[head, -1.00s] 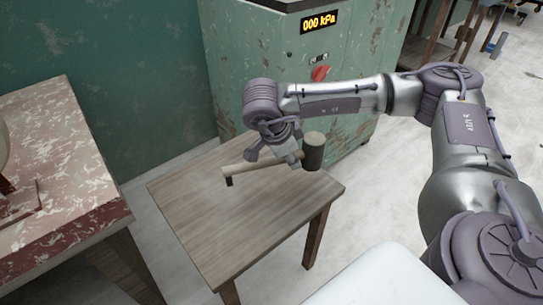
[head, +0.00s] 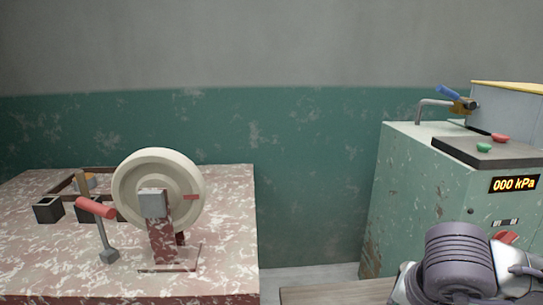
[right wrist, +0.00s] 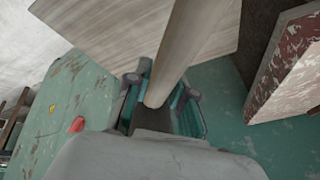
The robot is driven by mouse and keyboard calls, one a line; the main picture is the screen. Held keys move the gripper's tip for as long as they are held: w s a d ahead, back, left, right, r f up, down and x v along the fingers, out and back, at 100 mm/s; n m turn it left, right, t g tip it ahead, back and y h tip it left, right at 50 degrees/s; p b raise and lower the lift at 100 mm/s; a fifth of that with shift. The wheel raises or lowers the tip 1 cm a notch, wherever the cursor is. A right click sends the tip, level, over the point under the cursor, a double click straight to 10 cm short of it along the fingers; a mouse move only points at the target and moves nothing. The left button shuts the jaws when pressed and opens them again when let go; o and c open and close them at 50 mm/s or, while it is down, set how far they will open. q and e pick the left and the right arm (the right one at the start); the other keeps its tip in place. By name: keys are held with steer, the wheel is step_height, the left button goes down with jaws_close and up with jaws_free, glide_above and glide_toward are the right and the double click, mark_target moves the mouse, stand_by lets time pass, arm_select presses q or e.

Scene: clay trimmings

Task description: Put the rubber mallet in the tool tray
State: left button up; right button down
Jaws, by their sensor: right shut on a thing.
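My right gripper (right wrist: 160,98) is shut around the pale wooden handle of the mallet (right wrist: 182,48), as the right wrist view shows. The handle runs from the jaws up and out of the top of that view. I cannot make out the mallet's head for certain. In the head view only part of my right arm shows at the bottom right, and its gripper is out of frame. A brown-rimmed tray (head: 64,184), possibly the tool tray, lies at the back left of the red-and-white worn table, partly hidden by other things. My left gripper is not in view.
The worn table (head: 225,240) carries a large pale wheel on a stand (head: 128,190), a red-handled tool (head: 97,208) and a dark open box (head: 48,209). A green cabinet (head: 410,190) stands at the right. A wooden table (head: 335,293) shows at the bottom edge.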

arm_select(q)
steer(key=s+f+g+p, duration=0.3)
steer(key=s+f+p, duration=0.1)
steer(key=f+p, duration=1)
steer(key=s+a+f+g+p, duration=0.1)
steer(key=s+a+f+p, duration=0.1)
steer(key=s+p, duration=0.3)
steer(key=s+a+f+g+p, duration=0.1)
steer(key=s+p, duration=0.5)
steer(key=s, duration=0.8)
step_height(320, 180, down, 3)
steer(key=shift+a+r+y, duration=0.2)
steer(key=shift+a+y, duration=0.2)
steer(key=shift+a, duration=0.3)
arm_select(e)
steer(key=a+r+n+y, duration=0.1)
steer(key=a+r+n, duration=0.1)
steer(key=r, duration=1.2)
steer(key=a+r+n+y, duration=0.1)
steer(key=r+n, duration=0.1)
steer(key=r, duration=1.1)
steer(key=shift+s+a+r, duration=0.35)
steer(key=shift+s, duration=0.05)
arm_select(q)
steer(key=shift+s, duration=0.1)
